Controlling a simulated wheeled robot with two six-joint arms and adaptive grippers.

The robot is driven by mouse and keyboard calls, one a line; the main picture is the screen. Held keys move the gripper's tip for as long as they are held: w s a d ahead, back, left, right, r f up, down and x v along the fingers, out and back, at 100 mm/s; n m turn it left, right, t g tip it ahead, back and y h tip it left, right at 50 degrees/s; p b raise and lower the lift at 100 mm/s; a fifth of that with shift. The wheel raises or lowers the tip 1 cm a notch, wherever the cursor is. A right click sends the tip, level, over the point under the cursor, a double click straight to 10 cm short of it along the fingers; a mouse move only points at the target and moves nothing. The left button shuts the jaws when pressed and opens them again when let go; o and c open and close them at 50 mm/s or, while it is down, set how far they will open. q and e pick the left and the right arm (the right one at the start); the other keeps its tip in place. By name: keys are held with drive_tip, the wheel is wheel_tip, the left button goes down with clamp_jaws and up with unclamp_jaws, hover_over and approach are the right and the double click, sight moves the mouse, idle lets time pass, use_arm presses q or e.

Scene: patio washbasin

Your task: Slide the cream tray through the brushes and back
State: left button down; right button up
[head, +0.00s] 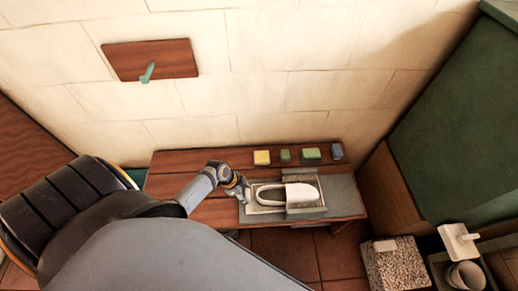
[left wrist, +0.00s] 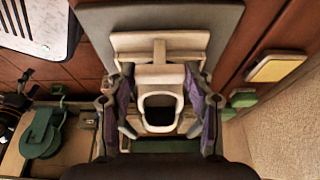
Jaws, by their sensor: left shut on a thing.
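The cream tray (head: 263,209) lies on a grey slab (head: 343,192) on the wooden bench, with a white slipper-like object (head: 300,191) on it. The tray's right part sits between the brush walls (head: 306,213), at the slab's middle. My left gripper (head: 240,188) is at the tray's left end. In the left wrist view the left gripper (left wrist: 160,78) has its fingers on both sides of a cream handle (left wrist: 160,76) and is shut on it. My right gripper is not in view.
A yellow sponge (head: 262,157), several green and blue blocks (head: 312,154) stand along the wall behind the slab. A wooden panel with a green hook (head: 148,73) hangs on the wall. A stone block (head: 395,265) and a cup (head: 465,275) are at lower right.

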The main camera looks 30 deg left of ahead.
use_arm(q)
drive_tip(key=shift+s+a, duration=0.35)
drive_tip(key=shift+a, duration=0.2)
drive_tip(key=shift+s+a, duration=0.3)
drive_tip(key=shift+a, duration=0.2)
drive_tip(key=c, duration=0.5)
unclamp_jaws()
drive_tip(key=v, duration=1.2)
drive_tip(key=shift+f, duration=0.1)
